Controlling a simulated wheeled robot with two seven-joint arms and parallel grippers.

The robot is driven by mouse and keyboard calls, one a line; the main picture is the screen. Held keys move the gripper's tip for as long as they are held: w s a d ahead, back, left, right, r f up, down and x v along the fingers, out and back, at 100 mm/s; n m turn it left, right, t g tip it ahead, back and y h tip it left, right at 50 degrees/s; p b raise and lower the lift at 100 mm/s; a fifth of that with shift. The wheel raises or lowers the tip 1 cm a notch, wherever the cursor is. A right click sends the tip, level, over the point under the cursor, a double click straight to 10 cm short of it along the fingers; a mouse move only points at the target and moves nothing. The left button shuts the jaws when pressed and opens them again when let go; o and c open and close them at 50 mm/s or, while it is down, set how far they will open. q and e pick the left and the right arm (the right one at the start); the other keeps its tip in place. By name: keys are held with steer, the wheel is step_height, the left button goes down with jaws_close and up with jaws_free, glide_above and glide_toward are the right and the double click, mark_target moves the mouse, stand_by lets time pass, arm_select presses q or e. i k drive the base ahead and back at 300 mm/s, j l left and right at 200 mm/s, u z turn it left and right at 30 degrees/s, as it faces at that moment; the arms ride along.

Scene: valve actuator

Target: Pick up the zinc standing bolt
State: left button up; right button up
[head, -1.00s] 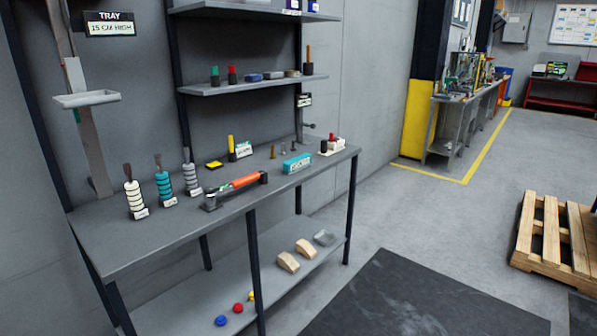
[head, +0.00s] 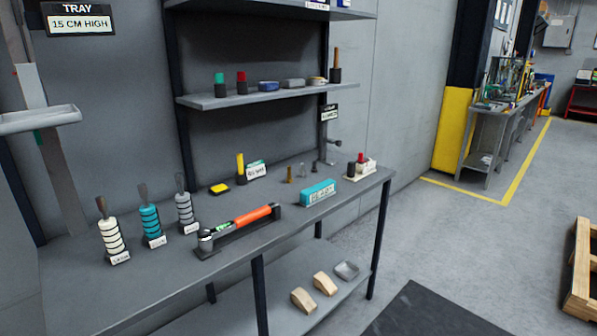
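Several small upright bolts stand on the workbench behind the teal box. One is brass-coloured (head: 289,174), and to its right is a paler silvery one (head: 302,170) that looks like the zinc bolt. They are small, so the finish is hard to confirm. The teal box (head: 317,192) is in front of them and to the right. Neither of my grippers is in view.
The workbench (head: 150,285) also holds an orange cylinder in a dark cradle (head: 254,215), three ringed posts (head: 149,224), a yellow block (head: 220,188) and a white block with red and black pegs (head: 364,165). A shelf (head: 210,101) hangs above. Open floor lies right.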

mark_target(301, 174)
steer(key=i+l+u, duration=0.7)
steer(key=l+u, duration=0.15)
steer(key=i+l+u, duration=0.25)
steer(key=l, duration=0.25)
steer(key=k, duration=0.1)
